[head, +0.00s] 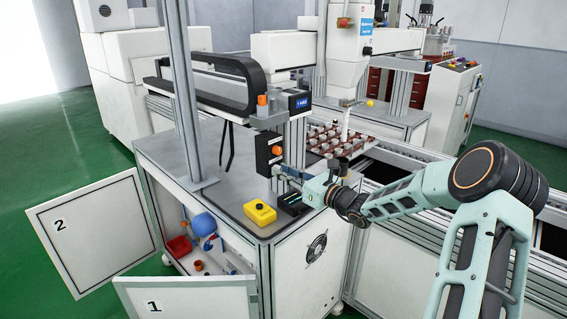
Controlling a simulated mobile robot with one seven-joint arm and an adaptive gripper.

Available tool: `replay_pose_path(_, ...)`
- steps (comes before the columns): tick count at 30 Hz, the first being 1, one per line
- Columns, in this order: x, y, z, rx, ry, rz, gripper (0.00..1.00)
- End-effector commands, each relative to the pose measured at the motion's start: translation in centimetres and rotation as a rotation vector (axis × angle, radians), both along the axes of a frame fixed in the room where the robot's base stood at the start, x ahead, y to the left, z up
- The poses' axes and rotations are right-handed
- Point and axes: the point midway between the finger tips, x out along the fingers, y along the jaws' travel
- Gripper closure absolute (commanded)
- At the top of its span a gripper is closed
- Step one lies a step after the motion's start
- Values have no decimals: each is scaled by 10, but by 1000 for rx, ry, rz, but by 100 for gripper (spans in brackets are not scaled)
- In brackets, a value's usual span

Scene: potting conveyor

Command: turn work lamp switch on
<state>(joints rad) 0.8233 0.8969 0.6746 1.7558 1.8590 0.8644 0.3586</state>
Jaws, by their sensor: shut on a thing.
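A black switch box (263,155) with an orange knob (277,150) is mounted on the metal post above the workbench, in the middle of the head view. My gripper (282,173) reaches in from the right, with its fingertips at the lower front of this box, just below the orange knob. It is shut on a small part there, seemingly the work lamp switch. The fingers cover that part, so its shape and position are hidden. No label that names the lamp switch can be read.
A yellow box (260,212) and a black device (293,203) stand on the bench below my gripper. A red tray of pots (335,140) lies behind it on the conveyor. Cabinet doors marked 2 (95,232) and 1 (188,297) hang open at the lower left.

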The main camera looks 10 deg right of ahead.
Motion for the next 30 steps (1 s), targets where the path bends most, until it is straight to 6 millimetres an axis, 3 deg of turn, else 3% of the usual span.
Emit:
replay_pose_path(12,0,0,0,181,134,0,100)
replay_pose_path(30,0,0,-2,216,160,0,100)
